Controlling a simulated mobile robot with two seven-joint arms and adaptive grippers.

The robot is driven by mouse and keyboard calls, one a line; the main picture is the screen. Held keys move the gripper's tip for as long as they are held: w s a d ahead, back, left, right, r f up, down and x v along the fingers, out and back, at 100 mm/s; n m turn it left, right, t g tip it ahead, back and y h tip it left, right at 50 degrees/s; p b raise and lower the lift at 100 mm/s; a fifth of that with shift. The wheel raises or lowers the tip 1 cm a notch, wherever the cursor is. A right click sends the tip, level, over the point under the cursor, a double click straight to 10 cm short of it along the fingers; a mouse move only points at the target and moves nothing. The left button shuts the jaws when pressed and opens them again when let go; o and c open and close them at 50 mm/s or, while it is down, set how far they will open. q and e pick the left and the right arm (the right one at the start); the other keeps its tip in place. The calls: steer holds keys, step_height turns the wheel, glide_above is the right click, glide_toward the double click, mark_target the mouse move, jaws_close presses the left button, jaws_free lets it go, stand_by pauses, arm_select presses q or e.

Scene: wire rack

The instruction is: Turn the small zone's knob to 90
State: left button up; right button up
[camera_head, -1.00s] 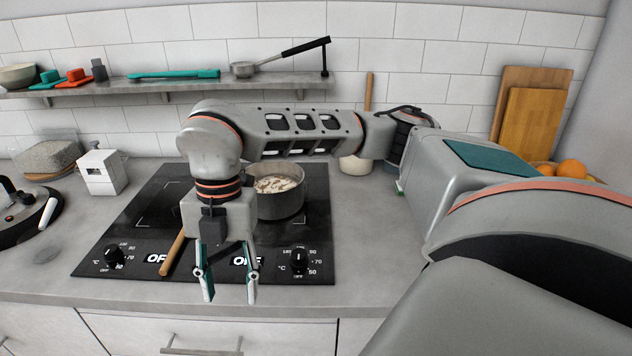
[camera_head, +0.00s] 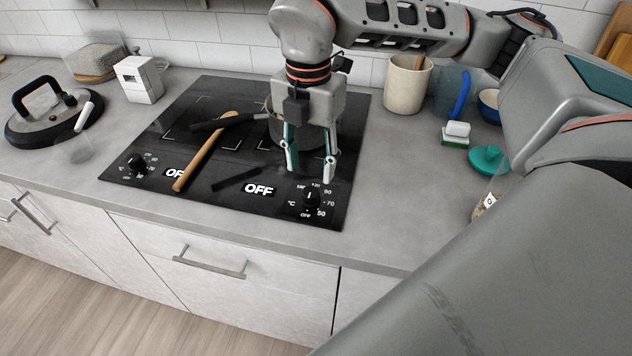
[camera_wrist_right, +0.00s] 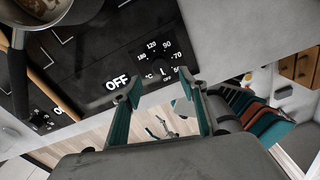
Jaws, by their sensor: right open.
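The black cooktop (camera_head: 150,195) has two black knobs along its front edge. I cannot tell which belongs to the small zone. The right knob (camera_head: 311,198) has a dial marked OFF, 50, 70, 90 and higher; its white pointer seems near upright in the head view. The left knob (camera_head: 137,163) has a similar dial. The right display (camera_head: 259,189) reads OFF; the left display (camera_head: 175,174) is partly covered. My right gripper (camera_head: 310,174) is open and empty, pointing down above and just behind the right knob. Its fingers also show in the wrist view (camera_wrist_right: 160,90), apart. My left gripper is not in view.
A pot (camera_head: 312,138) stands behind my right gripper. The counter right of the cooktop front is clear.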

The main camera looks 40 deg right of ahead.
mark_target(311, 191)
step_height(311, 191, down, 7)
steer(key=shift+r, duration=0.1)
stand_by(0.3)
steer(key=c, duration=1.1)
